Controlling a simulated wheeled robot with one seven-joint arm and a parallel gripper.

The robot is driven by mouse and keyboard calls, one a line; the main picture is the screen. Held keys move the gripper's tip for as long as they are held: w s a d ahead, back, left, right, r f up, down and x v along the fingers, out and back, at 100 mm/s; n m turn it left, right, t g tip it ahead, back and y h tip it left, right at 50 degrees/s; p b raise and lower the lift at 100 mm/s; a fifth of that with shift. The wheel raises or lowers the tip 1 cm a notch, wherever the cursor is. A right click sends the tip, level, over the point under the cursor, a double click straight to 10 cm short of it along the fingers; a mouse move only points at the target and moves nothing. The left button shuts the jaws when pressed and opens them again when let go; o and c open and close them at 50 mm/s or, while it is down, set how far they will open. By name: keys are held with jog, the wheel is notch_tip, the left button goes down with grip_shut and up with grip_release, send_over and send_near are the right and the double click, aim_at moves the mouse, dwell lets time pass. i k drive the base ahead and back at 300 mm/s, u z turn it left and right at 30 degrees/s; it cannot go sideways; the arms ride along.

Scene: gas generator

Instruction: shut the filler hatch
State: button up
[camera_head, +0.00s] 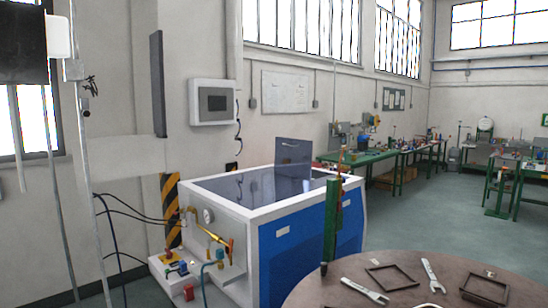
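The gas generator is a white and blue cabinet (283,233) in the middle of the view, with a dark glossy top (235,187). A dark bluish, see-through panel (294,167) stands upright on the top, toward its far right part. It looks like the filler hatch, standing open. The opening beneath it cannot be made out from here. My gripper is not in view, so its state and its distance from the hatch do not show.
A round table (400,268) with wrenches and square frames stands at the front right. A green post (332,220) rises before the cabinet's right side. Pipes, a gauge (208,216) and hoses are at its left end. Green workbenches (375,153) line the back wall; open floor lies right.

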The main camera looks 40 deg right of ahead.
aim_at(293, 156)
jog(key=i, duration=1.95)
jog(key=u, duration=5.65)
jog(key=i, duration=0.95)
